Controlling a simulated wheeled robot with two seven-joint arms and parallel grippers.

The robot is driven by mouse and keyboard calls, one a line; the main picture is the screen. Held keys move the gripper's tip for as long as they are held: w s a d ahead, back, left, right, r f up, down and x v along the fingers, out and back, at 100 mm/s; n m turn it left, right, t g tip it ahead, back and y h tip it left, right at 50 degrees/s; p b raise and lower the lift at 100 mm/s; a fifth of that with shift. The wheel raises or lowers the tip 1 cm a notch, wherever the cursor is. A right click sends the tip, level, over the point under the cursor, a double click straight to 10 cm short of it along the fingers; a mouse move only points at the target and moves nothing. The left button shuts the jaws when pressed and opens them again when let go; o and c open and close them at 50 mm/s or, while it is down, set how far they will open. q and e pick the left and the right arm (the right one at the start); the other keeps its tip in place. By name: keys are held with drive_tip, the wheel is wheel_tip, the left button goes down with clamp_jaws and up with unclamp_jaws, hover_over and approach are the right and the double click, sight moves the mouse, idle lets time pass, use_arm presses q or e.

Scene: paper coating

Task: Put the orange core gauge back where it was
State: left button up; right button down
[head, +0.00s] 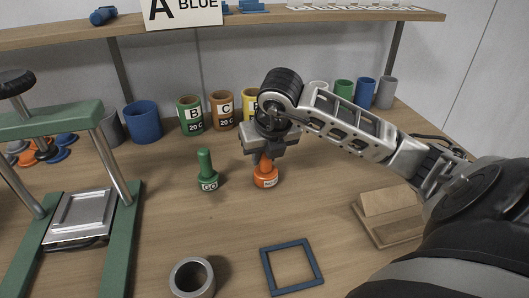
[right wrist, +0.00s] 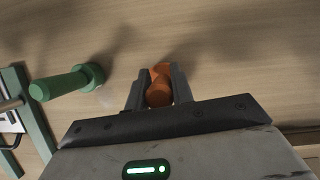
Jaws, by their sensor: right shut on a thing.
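The orange core gauge (head: 265,176) stands upright on the wooden table, or just above it; I cannot tell which. My right gripper (head: 265,153) is over it from above, shut on its upper part. In the right wrist view the orange gauge (right wrist: 159,88) shows between the two dark fingers of the right gripper (right wrist: 158,92). A green gauge marked GO (head: 207,175) stands upright just left of the orange one, apart from it. It also shows in the right wrist view (right wrist: 70,82). My left gripper is not in view.
Behind stand a green B can (head: 190,117), an orange C can (head: 222,110) and a blue cup (head: 143,124). A green press (head: 120,220) stands at left. In front lie a grey ring (head: 192,278) and a blue square frame (head: 268,271). A wooden block (head: 388,205) is at right.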

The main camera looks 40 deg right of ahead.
drive_tip(key=c, duration=1.2)
unclamp_jaws()
drive_tip(key=shift+f, duration=0.1)
drive_tip(key=p+v, duration=0.1)
drive_tip(key=v, duration=1.1)
